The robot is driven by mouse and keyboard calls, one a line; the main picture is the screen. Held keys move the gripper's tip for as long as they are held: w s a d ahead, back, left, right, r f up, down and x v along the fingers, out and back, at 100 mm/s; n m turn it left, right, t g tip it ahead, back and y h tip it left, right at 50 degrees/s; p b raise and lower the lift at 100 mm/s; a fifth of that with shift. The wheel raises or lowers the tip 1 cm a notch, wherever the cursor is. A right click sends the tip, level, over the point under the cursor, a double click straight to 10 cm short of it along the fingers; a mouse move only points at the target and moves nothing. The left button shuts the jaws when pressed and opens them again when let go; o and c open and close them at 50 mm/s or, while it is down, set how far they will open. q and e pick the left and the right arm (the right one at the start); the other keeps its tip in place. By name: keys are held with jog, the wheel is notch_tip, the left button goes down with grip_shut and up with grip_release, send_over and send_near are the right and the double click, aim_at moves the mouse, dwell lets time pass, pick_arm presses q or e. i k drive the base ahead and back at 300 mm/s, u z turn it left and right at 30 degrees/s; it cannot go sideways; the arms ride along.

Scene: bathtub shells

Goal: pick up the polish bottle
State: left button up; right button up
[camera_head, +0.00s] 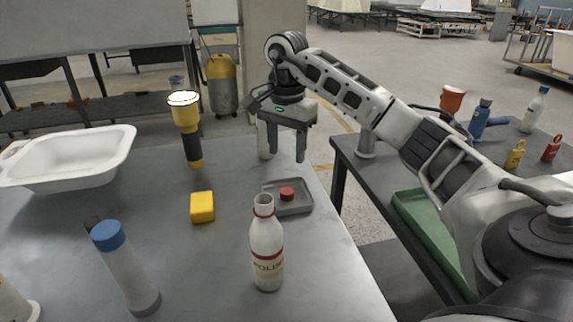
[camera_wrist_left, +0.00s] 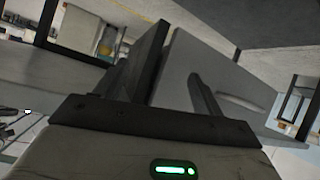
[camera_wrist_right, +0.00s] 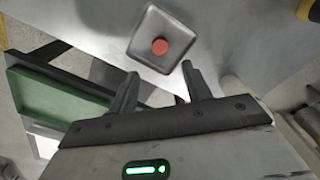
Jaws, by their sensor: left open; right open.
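The polish bottle (camera_head: 266,250) stands upright near the front of the grey table. It is white with red bands and an open neck. A red cap (camera_head: 287,193) sits on a small grey tray (camera_head: 300,207) just behind it; cap (camera_wrist_right: 159,46) and tray (camera_wrist_right: 150,22) also show in the right wrist view. My right gripper (camera_head: 287,155) is open and empty, pointing down above the table behind the tray, apart from the bottle. Its fingers (camera_wrist_right: 160,78) show in the right wrist view. My left gripper (camera_wrist_left: 158,78) is open and shows only in its own wrist view, with no bottle there.
A blue-capped bottle (camera_head: 125,267), yellow block (camera_head: 202,207), yellow-and-black flashlight (camera_head: 188,130) and white tub (camera_head: 70,160) stand to the left.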

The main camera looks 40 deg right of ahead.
aim_at(266, 234)
jog(key=k, duration=1)
